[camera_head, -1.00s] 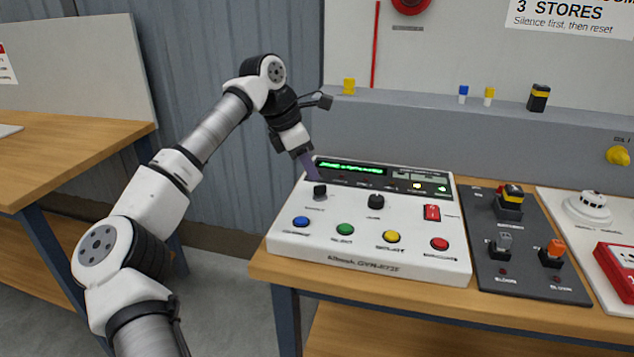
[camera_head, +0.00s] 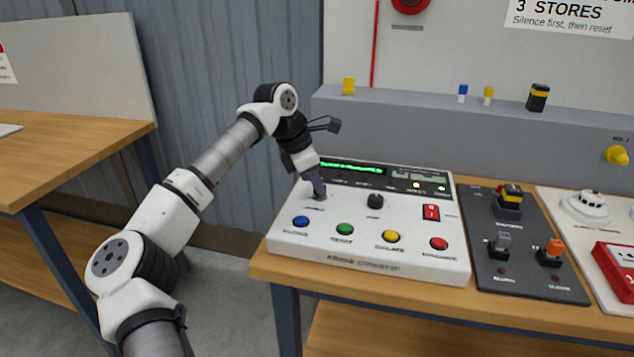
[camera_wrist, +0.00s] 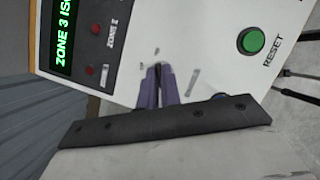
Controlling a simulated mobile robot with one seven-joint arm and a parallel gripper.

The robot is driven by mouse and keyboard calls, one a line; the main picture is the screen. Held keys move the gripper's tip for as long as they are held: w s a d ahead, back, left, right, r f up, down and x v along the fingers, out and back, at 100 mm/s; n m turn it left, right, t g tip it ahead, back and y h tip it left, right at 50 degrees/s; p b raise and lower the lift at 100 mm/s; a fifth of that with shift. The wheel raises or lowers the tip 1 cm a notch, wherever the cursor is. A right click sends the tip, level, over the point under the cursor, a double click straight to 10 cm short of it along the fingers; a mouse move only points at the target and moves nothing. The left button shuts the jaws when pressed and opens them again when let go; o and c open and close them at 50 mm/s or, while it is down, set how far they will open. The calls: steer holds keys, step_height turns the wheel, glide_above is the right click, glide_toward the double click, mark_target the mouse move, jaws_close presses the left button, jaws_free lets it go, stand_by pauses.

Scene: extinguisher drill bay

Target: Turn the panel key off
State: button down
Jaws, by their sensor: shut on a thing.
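The white control panel (camera_head: 360,255) lies on the wooden bench, with a lit green display (camera_head: 350,166) along its back. My gripper (camera_head: 319,195) points down at the panel's left side, with its purple fingers closed on the small black key knob there. The fingers hide almost all of the knob in both views. In the wrist view my gripper (camera_wrist: 158,75) comes down on the panel face, with a dark sliver between the fingers. The knob's angle and label cannot be read.
Blue (camera_head: 301,221), green (camera_head: 345,229), yellow (camera_head: 391,236) and red (camera_head: 439,243) buttons line the panel's front. A second black knob (camera_head: 375,201) and a red switch (camera_head: 431,212) sit to the right. A dark switch plate (camera_head: 520,265) lies beside the panel.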

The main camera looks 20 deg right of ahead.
steer(key=shift+n+b, duration=0.3)
steer(key=shift+n, duration=0.1)
steer(key=n+t+b, duration=0.1)
steer(key=n, duration=0.1)
steer(key=n+t+b, duration=0.1)
steer(key=n+b, duration=0.1)
steer(key=n, duration=0.1)
steer(key=shift+s+f+n+t+y, duration=0.1)
steer(key=shift+s+n+t+y, duration=0.1)
steer(key=shift+n+t+y, duration=0.15)
steer(key=n+b, duration=0.1)
steer(key=n, duration=0.1)
steer(key=n+t+y+b, duration=0.1)
steer(key=n+b, duration=0.1)
steer(key=n, duration=0.1)
steer(key=shift+s+d+t, duration=0.1)
steer(key=shift+d+t, duration=0.05)
steer(key=shift+t, duration=0.1)
steer(key=shift+r+n, duration=0.2)
steer(key=shift+n, duration=0.15)
steer(key=c, duration=1.6)
jaws_free()
steer(key=v, duration=1.3)
steer(key=shift+r, duration=0.4)
steer(key=shift+s+d, duration=0.1)
steer(key=shift+d, duration=0.05)
